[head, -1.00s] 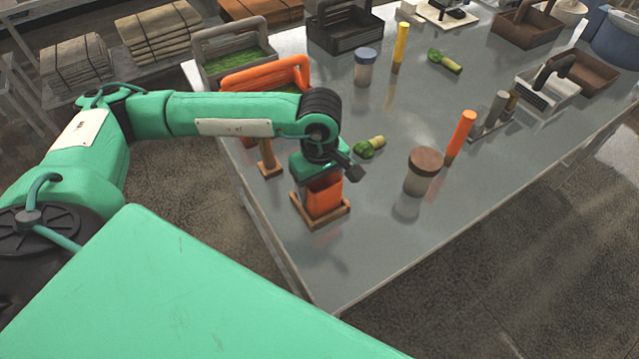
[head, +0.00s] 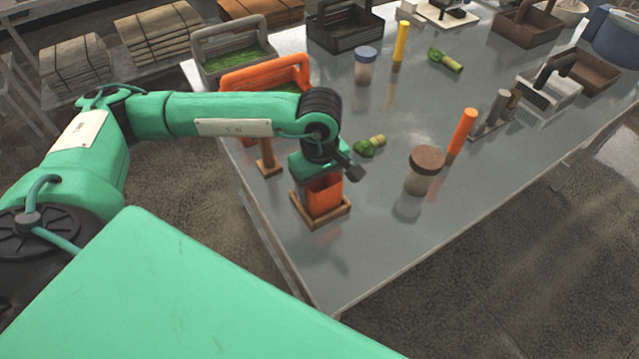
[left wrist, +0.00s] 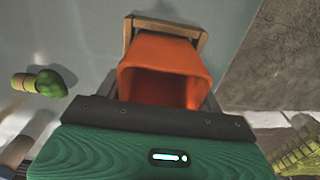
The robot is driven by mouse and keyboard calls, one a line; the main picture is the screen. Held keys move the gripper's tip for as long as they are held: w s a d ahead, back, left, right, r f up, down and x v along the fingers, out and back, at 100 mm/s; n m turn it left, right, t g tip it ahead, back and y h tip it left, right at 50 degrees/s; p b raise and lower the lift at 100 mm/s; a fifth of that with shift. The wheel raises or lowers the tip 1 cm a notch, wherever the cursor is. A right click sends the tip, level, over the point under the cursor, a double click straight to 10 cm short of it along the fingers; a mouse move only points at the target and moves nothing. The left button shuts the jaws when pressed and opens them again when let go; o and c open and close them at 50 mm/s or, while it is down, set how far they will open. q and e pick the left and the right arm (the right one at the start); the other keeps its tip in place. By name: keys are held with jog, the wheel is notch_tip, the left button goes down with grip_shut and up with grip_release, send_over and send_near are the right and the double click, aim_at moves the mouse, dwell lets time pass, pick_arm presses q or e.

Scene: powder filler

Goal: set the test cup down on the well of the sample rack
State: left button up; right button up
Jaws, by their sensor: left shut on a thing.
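The test cup (head: 323,195) is an orange, square-sided cup, upright and open at the top. It also shows in the left wrist view (left wrist: 165,60), empty inside as far as I can see. The sample rack (head: 337,217) is a light wooden frame on the table, and its rim shows behind the cup in the left wrist view (left wrist: 168,22). The cup's lower end is within the frame; whether it touches the bottom of the well is hidden. My left gripper (head: 318,178) is shut on the cup from above, its fingers mostly hidden. My right gripper is in neither view.
A brown-lidded jar (head: 424,170), an orange stick (head: 461,135) and a green-headed item (head: 369,146) stand or lie to the right. A wooden post (head: 268,158) and an orange-handled carrier (head: 262,76) are behind to the left. The table front is clear.

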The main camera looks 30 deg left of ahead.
pick_arm(q)
jog(key=o, duration=1.1)
